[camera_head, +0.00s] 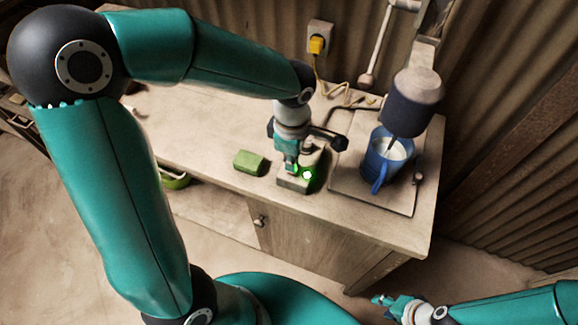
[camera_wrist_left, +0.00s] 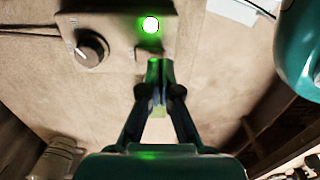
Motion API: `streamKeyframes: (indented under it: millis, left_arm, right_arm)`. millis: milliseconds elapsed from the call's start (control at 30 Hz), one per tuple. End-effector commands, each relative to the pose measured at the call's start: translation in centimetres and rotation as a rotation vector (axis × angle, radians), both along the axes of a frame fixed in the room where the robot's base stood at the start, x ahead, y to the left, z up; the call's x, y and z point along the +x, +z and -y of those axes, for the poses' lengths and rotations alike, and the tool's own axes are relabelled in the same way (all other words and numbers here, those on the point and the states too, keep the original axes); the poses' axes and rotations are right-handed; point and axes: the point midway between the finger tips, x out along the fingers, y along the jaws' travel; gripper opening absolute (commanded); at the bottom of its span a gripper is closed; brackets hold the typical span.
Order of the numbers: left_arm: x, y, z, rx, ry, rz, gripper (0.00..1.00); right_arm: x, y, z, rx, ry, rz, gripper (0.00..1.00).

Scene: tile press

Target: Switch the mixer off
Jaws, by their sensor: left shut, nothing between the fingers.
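The mixer (camera_head: 412,103) has a dark motor head on a stand, its shaft reaching into a blue jug (camera_head: 379,163) of white liquid. A small control box (camera_head: 294,184) stands on the bench left of it. Its round lamp or button glows green (camera_head: 308,175); in the left wrist view the green light (camera_wrist_left: 150,25) and a dark knob (camera_wrist_left: 92,48) show on the box. My left gripper (camera_head: 291,168) is shut and empty, its tips beside the light; I cannot tell whether they touch the box. My right gripper (camera_head: 382,302) is low at right, away from the bench, its opening unclear.
A green block (camera_head: 249,163) lies left of the control box. A yellow plug (camera_head: 317,44) with a cable is in the wall socket. The jug stands on a board (camera_head: 400,207) near the bench's right end. The bench's left part is clear.

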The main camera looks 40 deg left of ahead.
Motion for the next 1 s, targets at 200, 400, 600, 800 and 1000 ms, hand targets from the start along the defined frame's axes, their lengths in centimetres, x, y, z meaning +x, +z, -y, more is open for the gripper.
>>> streamKeyframes:
  millis: [200, 400, 600, 800, 1000]
  left_arm:
    - [0.0, 0.0, 0.0, 0.0, 0.0, 0.0, 0.0]
    - [0.0, 0.0, -0.01, 0.0, 0.0, 0.0, 0.0]
    - [-0.01, -0.08, -0.02, 0.0, 0.0, 0.0, 0.0]
    - [-0.02, -0.37, -0.04, 0.0, 0.001, 0.0, 0.0]
    - [-0.03, -0.65, -0.04, 0.0, 0.001, 0.0, 0.0]
  right_arm:
    - [0.0, 0.0, 0.0, 0.0, 0.0, 0.0, 0.4]
    - [0.0, 0.0, 0.0, 0.0, 0.0, 0.0, 0.4]
    - [0.0, -0.09, 0.0, 0.0, 0.0, 0.0, 0.4]
    - [0.0, -0.38, 0.0, 0.0, 0.0, 0.0, 0.4]
    - [0.0, -0.68, 0.0, 0.0, 0.0, 0.0, 0.4]
